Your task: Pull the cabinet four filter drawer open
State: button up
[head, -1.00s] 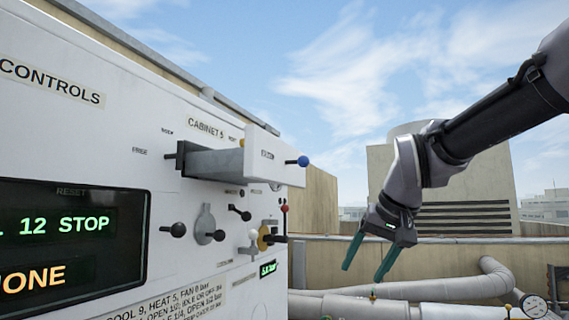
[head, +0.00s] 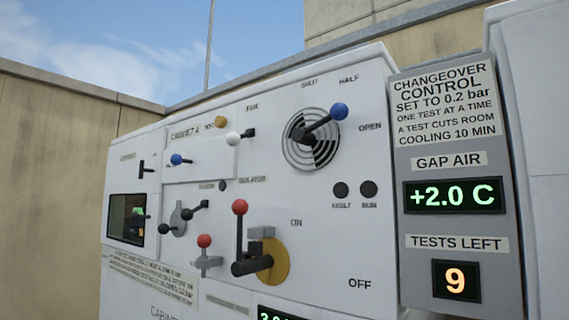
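The cabinet labelled CABINET 4 (head: 345,235) is a white panel filling the middle of the head view. A pale rectangular drawer front (head: 208,160) is at its upper left, under the label. A blue-knobbed handle (head: 178,159) sticks out from the drawer front. The drawer front lies close to the panel and looks shut. My gripper is not in the head view now, so its state is hidden.
A round vent with a blue-knobbed lever (head: 340,111) is at the upper right. Red-knobbed levers (head: 239,207) (head: 204,241) stick out below. A grey changeover panel (head: 455,230) reads +2.0 C and 9 tests left. A beige wall (head: 50,170) is at left.

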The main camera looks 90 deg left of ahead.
aim_at(211, 159)
jog(key=l+u, duration=0.15)
jog(key=u, duration=0.3)
jog(key=l+u, duration=0.1)
jog(key=u, duration=0.3)
jog(key=k+u, duration=0.15)
jog(key=u, duration=1.2)
jog(key=i+u, duration=0.1)
jog(key=u, duration=0.9)
jog(key=i+l+u, duration=0.15)
jog(key=u, duration=0.3)
